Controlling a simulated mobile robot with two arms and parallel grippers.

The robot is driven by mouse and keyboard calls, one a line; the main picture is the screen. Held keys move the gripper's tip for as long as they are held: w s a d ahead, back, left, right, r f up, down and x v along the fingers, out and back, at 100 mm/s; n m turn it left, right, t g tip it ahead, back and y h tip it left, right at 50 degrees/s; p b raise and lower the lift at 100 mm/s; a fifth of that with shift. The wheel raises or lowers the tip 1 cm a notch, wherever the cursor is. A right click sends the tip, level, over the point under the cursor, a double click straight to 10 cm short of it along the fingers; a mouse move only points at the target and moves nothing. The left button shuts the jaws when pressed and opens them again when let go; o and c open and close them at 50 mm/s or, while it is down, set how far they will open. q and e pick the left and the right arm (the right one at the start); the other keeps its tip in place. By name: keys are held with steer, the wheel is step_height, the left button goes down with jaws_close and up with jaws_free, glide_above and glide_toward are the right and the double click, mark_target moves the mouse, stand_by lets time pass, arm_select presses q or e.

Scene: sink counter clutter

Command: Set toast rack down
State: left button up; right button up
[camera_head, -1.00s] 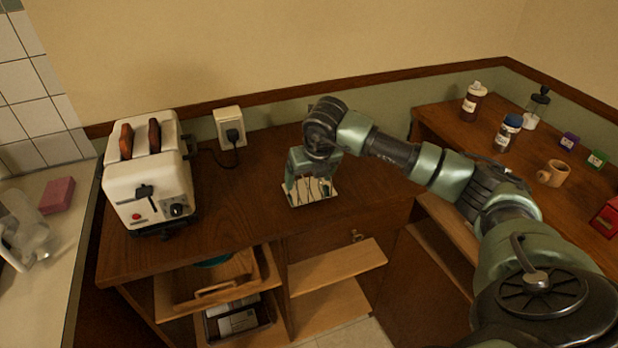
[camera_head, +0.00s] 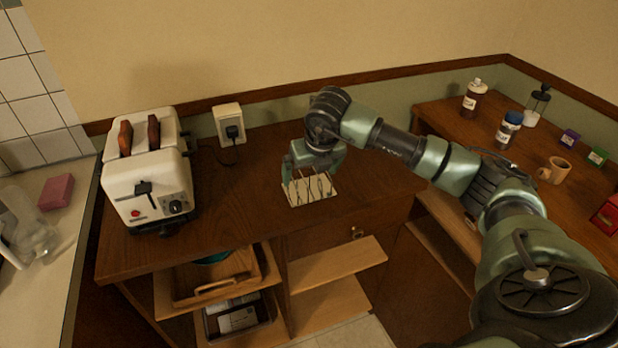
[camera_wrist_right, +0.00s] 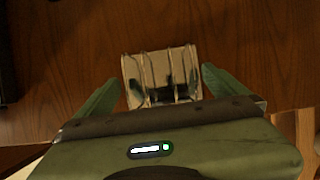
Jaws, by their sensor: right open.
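The toast rack (camera_head: 312,190), a pale base with several thin wire dividers, stands on the brown wooden counter (camera_head: 255,205), right of the toaster. My right gripper (camera_head: 309,168) is just above and behind it. In the right wrist view the rack (camera_wrist_right: 160,68) lies between the spread green fingers of my right gripper (camera_wrist_right: 155,88). A gap shows on each side, so the fingers are open and apart from it. The rack's near part is hidden by the gripper body in that view. My left gripper is not in view.
A white toaster (camera_head: 148,185) with two toast slices stands at left, beside a wall socket (camera_head: 230,125). A mug (camera_head: 556,170), a brown bottle (camera_head: 473,98) and a blue-lidded jar (camera_head: 508,130) stand on the right counter. Open shelves (camera_head: 335,268) lie below. Counter between toaster and rack is clear.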

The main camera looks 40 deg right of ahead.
steer(key=b+v, duration=0.1)
steer(key=v, duration=0.8)
steer(key=shift+s+r+b, duration=0.2)
steer(key=shift+b, duration=0.1)
